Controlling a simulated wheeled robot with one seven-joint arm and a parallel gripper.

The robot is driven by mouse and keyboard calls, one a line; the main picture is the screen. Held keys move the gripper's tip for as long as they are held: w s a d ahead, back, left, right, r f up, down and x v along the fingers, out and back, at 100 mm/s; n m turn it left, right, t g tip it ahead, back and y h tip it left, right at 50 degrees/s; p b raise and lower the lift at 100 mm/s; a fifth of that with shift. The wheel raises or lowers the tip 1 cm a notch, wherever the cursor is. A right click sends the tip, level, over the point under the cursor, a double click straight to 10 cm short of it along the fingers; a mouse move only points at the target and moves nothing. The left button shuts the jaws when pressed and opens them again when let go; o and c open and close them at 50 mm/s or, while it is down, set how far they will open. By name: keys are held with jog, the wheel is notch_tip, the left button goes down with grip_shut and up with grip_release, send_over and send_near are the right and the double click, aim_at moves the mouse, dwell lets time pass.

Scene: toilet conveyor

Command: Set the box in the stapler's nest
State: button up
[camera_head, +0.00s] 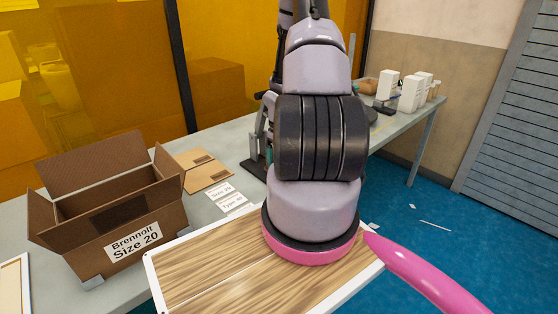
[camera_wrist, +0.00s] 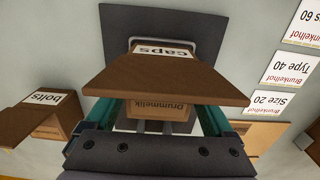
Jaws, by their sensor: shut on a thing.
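In the wrist view, a small cardboard box (camera_wrist: 158,111) with a white "caps" label and an upside-down "Drummelik" print sits between the teal fingers of my gripper (camera_wrist: 155,116). My gripper is shut on it. A wide brown flap on its near side covers part of the box and the fingertips. Beyond it lies a dark grey plate (camera_wrist: 120,22) with a thin metal rim round the box's far side, likely the stapler's nest. I cannot tell whether the box touches the plate. In the head view my arm hides the gripper and box; a dark base plate (camera_head: 254,169) shows beside it.
A large open "Brennolt Size 20" carton (camera_head: 135,243) stands on the grey bench at left. A "bolts" box (camera_wrist: 48,118) is left of my gripper in the wrist view. Label cards (camera_wrist: 285,68) lie at right. White containers (camera_head: 411,94) stand on the far bench.

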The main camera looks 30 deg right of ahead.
jog(key=shift+f, duration=0.3)
jog(key=o, duration=1)
